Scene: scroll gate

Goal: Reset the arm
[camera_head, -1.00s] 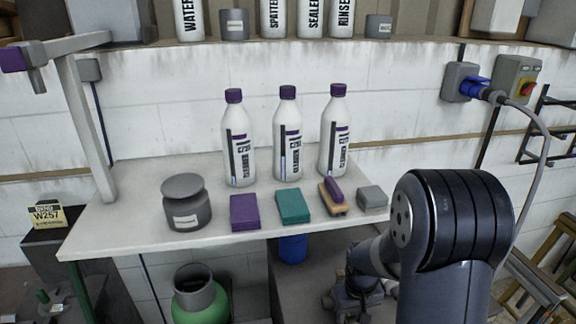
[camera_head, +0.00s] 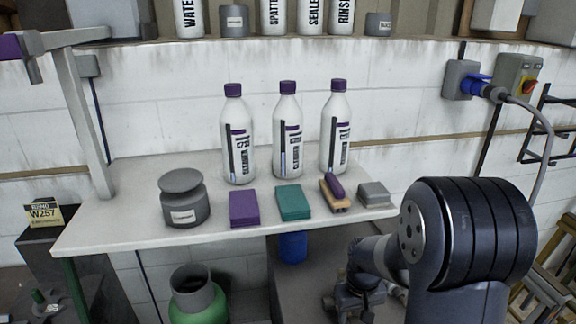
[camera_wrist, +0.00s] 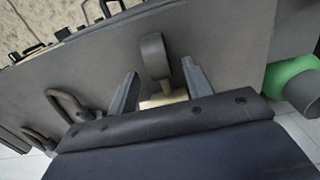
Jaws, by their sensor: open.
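My gripper (camera_wrist: 160,92) shows in the wrist view with its two fingers spread apart. Nothing is visibly held between them, though a grey handle-like part (camera_wrist: 155,58) shows beyond the gap. In the head view my arm is folded at the lower right, in front of and below the table's right end; the fingertips are hard to make out there. The white table (camera_head: 130,219) carries three white bottles with purple caps, the middle one (camera_head: 287,140) among them.
On the table's front stand a grey lidded pot (camera_head: 184,203), a purple block (camera_head: 244,208), a teal block (camera_head: 293,202), a brush (camera_head: 335,194) and a grey block (camera_head: 373,194). A green cylinder (camera_head: 197,298) stands below. A post (camera_head: 84,130) rises at the table's left.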

